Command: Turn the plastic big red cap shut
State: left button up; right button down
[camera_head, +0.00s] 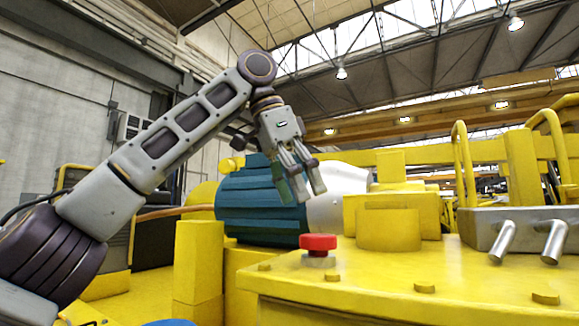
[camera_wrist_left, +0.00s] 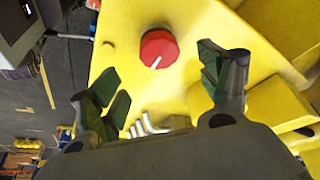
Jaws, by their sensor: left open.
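The big red cap (camera_head: 318,242) sits on a pale grey neck near the corner of the yellow machine top (camera_head: 400,280). In the left wrist view the cap (camera_wrist_left: 158,49) is seen from above, with a white line mark on its top. My left gripper (camera_head: 307,200) is above the cap in the head view, pointing down, apart from it. Its fingers are spread and empty; in the left wrist view the open fingertips (camera_wrist_left: 160,78) are on either side of the cap's direction. I cannot tell how far the cap is turned. My right gripper is in neither view.
A teal motor (camera_head: 255,205) with a pale end lies behind the cap. A yellow round boss (camera_head: 388,228) and a grey block with metal pins (camera_head: 525,232) stand to the right. Low bolts stud the machine top. The air around the cap is free.

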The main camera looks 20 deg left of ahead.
pick_arm(q)
jog(key=shift+v, duration=2.1)
jog(key=shift+s, duration=0.1)
